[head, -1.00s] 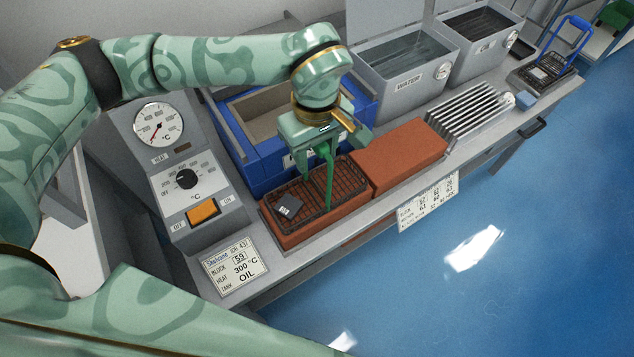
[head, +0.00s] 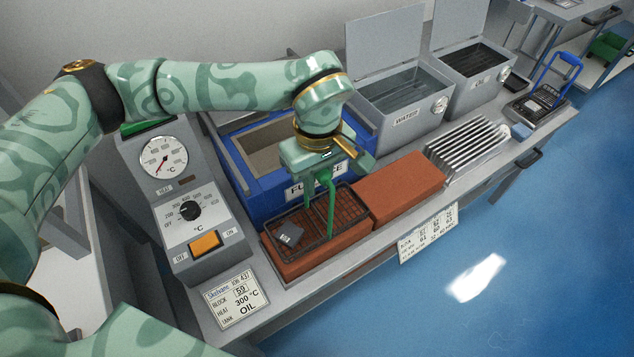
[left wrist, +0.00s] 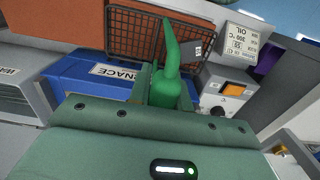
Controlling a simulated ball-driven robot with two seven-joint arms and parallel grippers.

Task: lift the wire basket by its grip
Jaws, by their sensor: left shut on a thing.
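The wire basket (head: 345,211) is a dark mesh tray with a small dark grey block (head: 290,234) at its left end. Its upright green grip (head: 331,208) rises to my left gripper (head: 320,165), which is shut on it from above. The basket is over the left orange-brown brick (head: 300,266); any gap beneath it is hard to judge. The left wrist view shows the green grip (left wrist: 172,58) in front of the mesh (left wrist: 140,38). The fingertips are mostly hidden. My right gripper is not in view.
A blue furnace (head: 240,185) stands close behind the basket, and a grey control box (head: 200,225) is to its left. A second brick (head: 408,188), a ribbed metal rack (head: 468,150) and a basket with a blue handle (head: 568,62) lie to the right. Water (head: 400,100) and oil tanks stand behind.

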